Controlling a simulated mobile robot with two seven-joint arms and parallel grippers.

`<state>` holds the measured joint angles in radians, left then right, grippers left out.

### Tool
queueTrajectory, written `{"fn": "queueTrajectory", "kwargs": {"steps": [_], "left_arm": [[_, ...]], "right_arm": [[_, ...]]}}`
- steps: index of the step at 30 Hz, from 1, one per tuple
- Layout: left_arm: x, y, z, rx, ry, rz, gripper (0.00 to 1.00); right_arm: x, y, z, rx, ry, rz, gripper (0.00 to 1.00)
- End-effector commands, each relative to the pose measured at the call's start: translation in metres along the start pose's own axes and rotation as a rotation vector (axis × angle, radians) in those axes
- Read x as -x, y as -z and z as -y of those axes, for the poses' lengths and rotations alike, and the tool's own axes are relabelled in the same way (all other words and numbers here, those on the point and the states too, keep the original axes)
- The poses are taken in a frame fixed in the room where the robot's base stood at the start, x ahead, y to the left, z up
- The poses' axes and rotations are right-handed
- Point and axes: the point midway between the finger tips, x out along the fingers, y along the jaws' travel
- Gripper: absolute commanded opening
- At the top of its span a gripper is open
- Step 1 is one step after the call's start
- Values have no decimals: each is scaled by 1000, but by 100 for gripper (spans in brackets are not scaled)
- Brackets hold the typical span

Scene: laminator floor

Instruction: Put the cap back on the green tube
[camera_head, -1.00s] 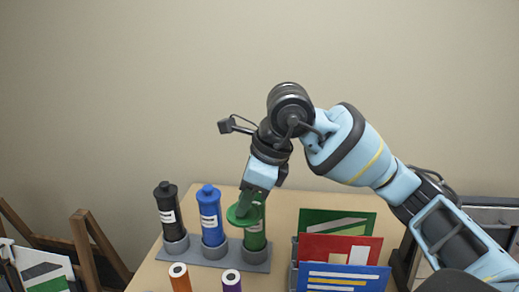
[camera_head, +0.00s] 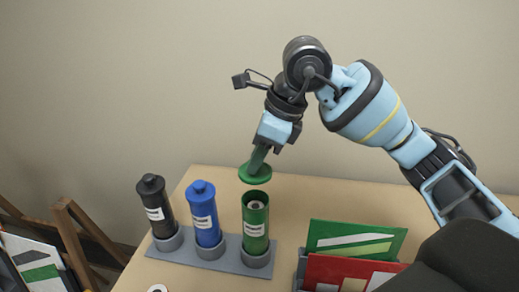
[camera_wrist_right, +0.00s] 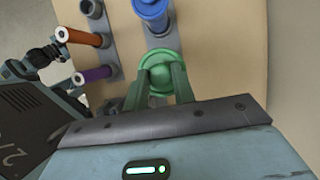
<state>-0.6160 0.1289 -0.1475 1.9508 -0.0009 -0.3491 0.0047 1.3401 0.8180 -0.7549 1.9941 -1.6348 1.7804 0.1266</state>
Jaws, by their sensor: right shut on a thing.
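The green tube (camera_head: 256,228) stands upright in the right socket of a grey rack (camera_head: 200,262). Its top is open, and the end of something rolled shows inside. My right gripper (camera_head: 257,163) is shut on the green cap (camera_head: 255,177) and holds it above the tube's mouth, with a small gap between them. The cap also shows between the fingers in the right wrist view (camera_wrist_right: 160,75), where it hides what is beneath it. In the head view the cap sits roughly level, slightly tilted.
A blue tube (camera_head: 206,222) and a black tube (camera_head: 156,213), both capped, stand in the same rack. Green and red cards (camera_head: 345,242) stand in a holder to the right. The orange (camera_wrist_right: 82,38) and purple (camera_wrist_right: 92,75) tubes show in the wrist view.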

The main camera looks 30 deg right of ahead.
Motion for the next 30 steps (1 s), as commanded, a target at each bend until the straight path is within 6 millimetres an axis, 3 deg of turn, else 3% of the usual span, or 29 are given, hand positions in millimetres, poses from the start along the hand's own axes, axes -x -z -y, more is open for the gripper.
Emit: {"fn": "queueTrajectory", "kwargs": {"steps": [8,20,30], "left_arm": [[0,0,0,0,0,1,84],[0,0,0,0,0,1,84],[0,-14,-3,8,-3,27,84]], "right_arm": [[-7,3,0,0,-1,-1,4],[-38,16,0,-1,-1,-3,4],[-58,24,0,0,-2,-2,4]]}}
